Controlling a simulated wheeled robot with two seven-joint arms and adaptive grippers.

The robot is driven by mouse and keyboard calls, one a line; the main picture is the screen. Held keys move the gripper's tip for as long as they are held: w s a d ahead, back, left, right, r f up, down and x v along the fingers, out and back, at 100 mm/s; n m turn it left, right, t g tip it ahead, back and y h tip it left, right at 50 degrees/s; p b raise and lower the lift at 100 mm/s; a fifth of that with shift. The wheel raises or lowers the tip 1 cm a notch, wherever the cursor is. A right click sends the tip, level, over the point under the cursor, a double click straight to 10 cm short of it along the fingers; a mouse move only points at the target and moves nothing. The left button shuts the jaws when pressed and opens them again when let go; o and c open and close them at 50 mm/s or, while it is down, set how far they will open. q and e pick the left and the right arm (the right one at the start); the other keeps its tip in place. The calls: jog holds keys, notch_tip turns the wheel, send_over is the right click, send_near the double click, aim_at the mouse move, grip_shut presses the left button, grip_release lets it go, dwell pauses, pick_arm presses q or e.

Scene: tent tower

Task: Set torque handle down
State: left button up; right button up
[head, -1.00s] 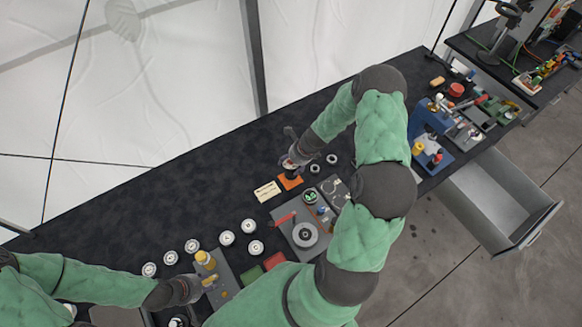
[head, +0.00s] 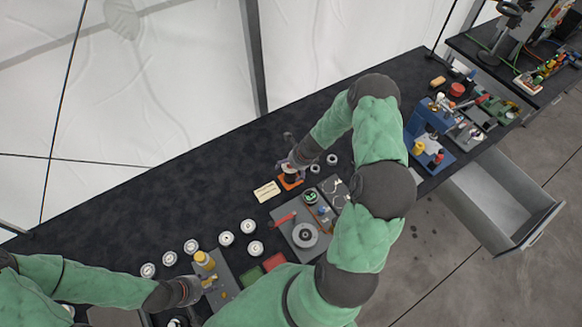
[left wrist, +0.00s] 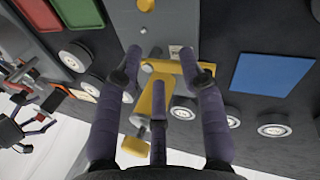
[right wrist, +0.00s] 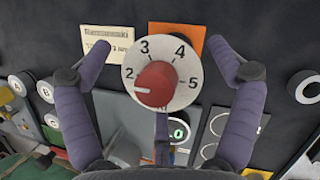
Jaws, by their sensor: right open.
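The torque handle (right wrist: 160,75) shows end-on in the right wrist view, with a white numbered dial and a red pointer knob. In the head view the handle (head: 289,169) stands over the orange pad (head: 291,183). My right gripper (head: 290,160) is at it. In the right wrist view its fingers (right wrist: 158,62) are spread wide, with gaps on both sides of the dial. The handle's lower end is hidden under the dial. My left gripper (head: 196,289) is at the yellow lever (left wrist: 160,67) of a grey fixture (head: 226,287); whether its fingers touch the lever is unclear.
A cream label card (head: 266,192) lies left of the orange pad. A grey tray (head: 288,228) with a round part and red tool is in front. Several white round discs (head: 227,239) lie to the left. A blue press (head: 428,130) stands right. The back left table is clear.

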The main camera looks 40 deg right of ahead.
jog(key=shift+r, duration=0.1)
pick_arm(q)
jog(key=shift+r, duration=0.15)
pick_arm(e)
jog(key=shift+d+r, duration=0.1)
jog(key=shift+r, duration=0.25)
pick_arm(q)
notch_tip(320, 180, up, 2)
jog(key=p, duration=0.2)
jog(key=shift+r+p, duration=0.15)
jog(key=shift+p, duration=0.15)
pick_arm(e)
jog(key=v, duration=1.1)
jog(key=shift+s+r, duration=0.2)
jog(key=shift+s, duration=0.05)
pick_arm(q)
jog(key=shift+s, duration=0.1)
pick_arm(e)
jog(key=shift+f, duration=0.1)
